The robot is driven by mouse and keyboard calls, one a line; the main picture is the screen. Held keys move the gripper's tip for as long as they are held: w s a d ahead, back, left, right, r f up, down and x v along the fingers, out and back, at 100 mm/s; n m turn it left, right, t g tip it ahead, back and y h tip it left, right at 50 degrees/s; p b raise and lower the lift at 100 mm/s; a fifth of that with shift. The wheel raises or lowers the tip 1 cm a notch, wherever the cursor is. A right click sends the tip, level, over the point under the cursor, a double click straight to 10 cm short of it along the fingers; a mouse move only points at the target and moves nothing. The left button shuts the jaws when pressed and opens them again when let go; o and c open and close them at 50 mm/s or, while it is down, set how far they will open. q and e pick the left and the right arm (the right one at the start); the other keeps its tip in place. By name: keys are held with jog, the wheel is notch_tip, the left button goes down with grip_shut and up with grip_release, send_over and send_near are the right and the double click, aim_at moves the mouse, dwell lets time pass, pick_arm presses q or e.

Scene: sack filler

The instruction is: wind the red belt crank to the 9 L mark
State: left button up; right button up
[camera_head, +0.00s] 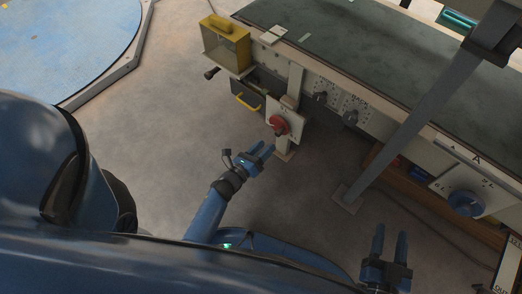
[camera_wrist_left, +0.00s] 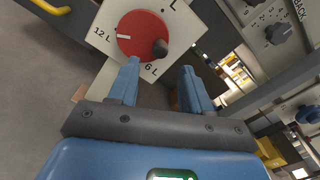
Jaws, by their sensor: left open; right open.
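The red belt crank (camera_head: 279,124) is a round red disc on a pale plate at the front of the bench. In the left wrist view the red crank (camera_wrist_left: 138,30) has a dark handle knob (camera_wrist_left: 160,48) at its lower right, near the "6 L" mark. A white line on the disc's left points towards "12 L". Another mark at the top is cut off, with only "L" readable. My left gripper (camera_head: 262,149) is open and empty, just short of the crank and apart from it; its fingers (camera_wrist_left: 159,75) show below the disc. My right gripper (camera_head: 390,240) is open and empty at the lower right.
A yellow box (camera_head: 224,42) and a drawer with a yellow handle (camera_head: 247,102) are left of the crank. Black knobs (camera_head: 320,97) are to its right. A grey post (camera_head: 400,130) stands between the crank and a blue dial (camera_head: 466,203). The floor before the crank is clear.

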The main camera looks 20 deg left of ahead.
aim_at(277, 135)
pick_arm(q)
jog(key=shift+b+x, duration=1.55)
jog(key=shift+x, duration=2.75)
jog(key=shift+w+r, duration=0.1)
grip_shut()
